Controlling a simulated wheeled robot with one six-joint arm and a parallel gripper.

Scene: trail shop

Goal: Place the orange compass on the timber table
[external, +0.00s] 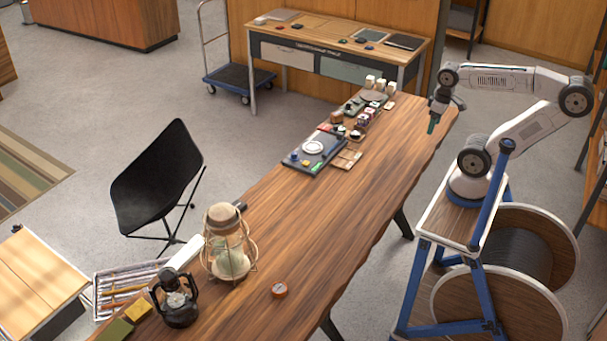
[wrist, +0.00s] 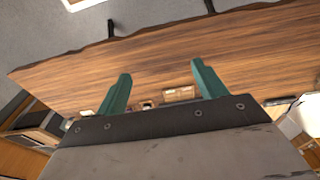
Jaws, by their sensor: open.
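A small round orange object that looks like the compass (external: 279,290) lies on the near part of the long wooden table (external: 345,225) in the external view. It is right of the caged lantern. My gripper (external: 432,124) is at the far right end of this table, pointing down and far from the compass. In the wrist view its two green fingers (wrist: 161,68) are spread with nothing between them. The wooden table top (wrist: 240,55) fills much of that view. I cannot make out the compass there.
A caged lantern (external: 229,245) and a small black lantern (external: 176,300) stand left of the compass. A dark tray (external: 304,163) and several small items line the table's far side. A desk (external: 318,30) stands behind. The table's middle is clear.

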